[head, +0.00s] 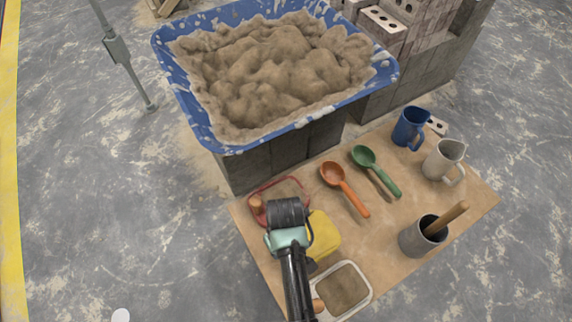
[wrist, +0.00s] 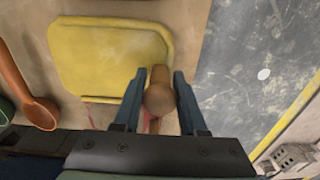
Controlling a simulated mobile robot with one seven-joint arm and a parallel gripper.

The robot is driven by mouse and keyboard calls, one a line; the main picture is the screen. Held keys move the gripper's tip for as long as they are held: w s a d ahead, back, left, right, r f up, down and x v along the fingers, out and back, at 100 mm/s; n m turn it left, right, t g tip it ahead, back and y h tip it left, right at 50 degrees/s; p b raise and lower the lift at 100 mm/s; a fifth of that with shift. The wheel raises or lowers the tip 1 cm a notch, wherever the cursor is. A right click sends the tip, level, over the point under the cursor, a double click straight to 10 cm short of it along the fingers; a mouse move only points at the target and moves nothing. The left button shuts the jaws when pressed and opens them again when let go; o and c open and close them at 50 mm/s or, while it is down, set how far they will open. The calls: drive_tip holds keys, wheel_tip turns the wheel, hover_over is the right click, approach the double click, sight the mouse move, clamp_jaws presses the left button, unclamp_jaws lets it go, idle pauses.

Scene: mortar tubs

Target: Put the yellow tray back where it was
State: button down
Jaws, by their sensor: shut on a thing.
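The yellow tray (head: 325,235) is partly hidden behind my arm in the head view. In the wrist view its flat face and raised rim (wrist: 108,55) show just beyond the fingers. A round-ended wooden handle (wrist: 160,98) at the tray's corner stands between my fingers. My gripper (wrist: 158,103) is shut on this handle; in the head view my gripper (head: 287,215) hides most of the grip. A red outline (head: 278,183) shows on the brown board beside the gripper, partly covered. I cannot tell whether the tray touches the board.
The board (head: 390,225) holds an orange scoop (head: 333,175), a green scoop (head: 375,168), a blue jug (head: 408,128), a white jug (head: 442,160), a grey pot (head: 420,238) and a white-rimmed tray (head: 362,292) of mortar. A blue tub (head: 215,140) on blocks stands behind.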

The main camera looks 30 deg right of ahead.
wheel_tip(320, 180, down, 4)
drive_tip(key=shift+b, duration=0.85)
drive_tip(key=shift+r, duration=0.1)
drive_tip(key=shift+c, duration=2.3)
unclamp_jaws()
wheel_tip(320, 180, up, 12)
drive_tip(key=p, duration=0.5)
drive_tip(key=shift+d, duration=0.1)
